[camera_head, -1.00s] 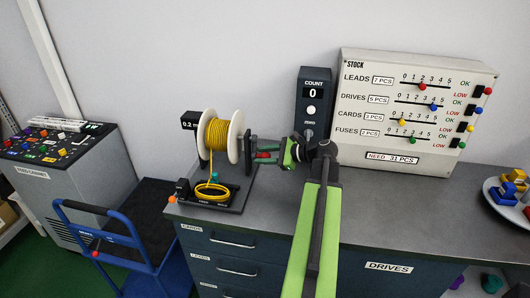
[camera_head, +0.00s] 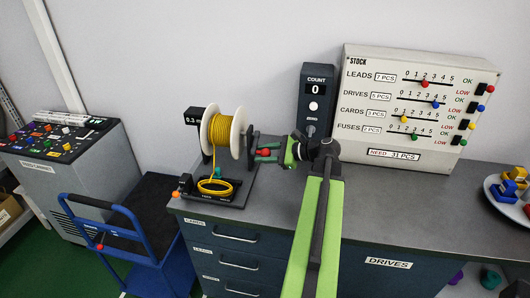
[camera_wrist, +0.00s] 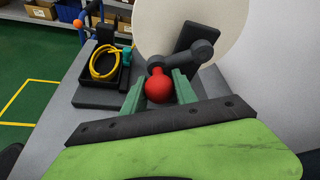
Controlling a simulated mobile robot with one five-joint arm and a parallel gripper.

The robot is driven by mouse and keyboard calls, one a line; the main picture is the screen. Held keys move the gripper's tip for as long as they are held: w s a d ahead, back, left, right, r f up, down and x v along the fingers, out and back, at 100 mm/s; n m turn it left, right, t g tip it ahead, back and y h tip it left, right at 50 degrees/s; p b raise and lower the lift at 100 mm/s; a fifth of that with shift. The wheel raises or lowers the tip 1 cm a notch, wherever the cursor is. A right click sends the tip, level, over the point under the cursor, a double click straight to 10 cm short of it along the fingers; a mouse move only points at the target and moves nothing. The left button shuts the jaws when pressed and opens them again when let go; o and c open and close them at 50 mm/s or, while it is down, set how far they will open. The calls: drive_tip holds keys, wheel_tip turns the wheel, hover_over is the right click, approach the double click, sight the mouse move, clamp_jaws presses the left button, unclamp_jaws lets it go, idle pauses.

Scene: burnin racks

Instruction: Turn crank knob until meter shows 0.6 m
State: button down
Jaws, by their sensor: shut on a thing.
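The cable reel (camera_head: 220,135) holds yellow cable between white flanges on a dark stand at the bench's left end. Its black meter (camera_head: 192,117) reads 0.3 m, partly covered by the reel. The red crank knob (camera_wrist: 159,87) sits at the end of a dark crank arm (camera_wrist: 186,56) in the wrist view. My gripper (camera_wrist: 160,92) is shut on the knob, with its green fingers on either side of it. In the head view my gripper (camera_head: 268,152) reaches in from the reel's right. A yellow cable coil (camera_head: 215,187) lies in a black tray in front of the reel.
A black counter box (camera_head: 316,95) showing 0 stands behind my arm. A stock panel (camera_head: 412,108) with sliders is on the right. A plate (camera_head: 492,190) of coloured parts lies at the far right. A blue cart (camera_head: 130,235) stands left of the bench.

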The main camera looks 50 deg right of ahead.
sight(256, 139)
drive_tip(key=shift+w+d+r, duration=0.1)
drive_tip(key=shift+d+r, duration=0.1)
drive_tip(key=shift+r, duration=0.1)
drive_tip(key=shift+s+a+r+p, duration=0.1)
drive_tip(key=shift+a+r+p, duration=0.05)
drive_tip(key=shift+r+p, duration=0.4)
drive_tip(key=shift+s+a+r+p, duration=0.1)
drive_tip(key=shift+a+r+p, duration=0.05)
drive_tip(key=shift+r+p, duration=0.35)
drive_tip(key=shift+w, duration=0.1)
drive_tip(key=r+p, duration=0.2)
drive_tip(key=p, duration=0.1)
drive_tip(key=shift+w+d+r, duration=0.2)
drive_tip(key=shift+d+r, duration=0.1)
drive_tip(key=shift+d, duration=0.05)
drive_tip(key=shift+s+a+r, duration=0.15)
drive_tip(key=shift+s+a, duration=0.15)
drive_tip(key=shift+a, duration=0.1)
drive_tip(key=shift+w+d+f, duration=0.2)
drive_tip(key=shift+d+f, duration=0.05)
drive_tip(key=shift+w+d+f, duration=0.1)
drive_tip(key=shift+w+d, duration=0.2)
drive_tip(key=shift+d, duration=0.2)
drive_tip(key=shift+w+d+f, duration=0.1)
drive_tip(key=shift+w+d, duration=0.15)
drive_tip(key=shift+d, duration=0.2)
drive_tip(key=shift+r, duration=0.2)
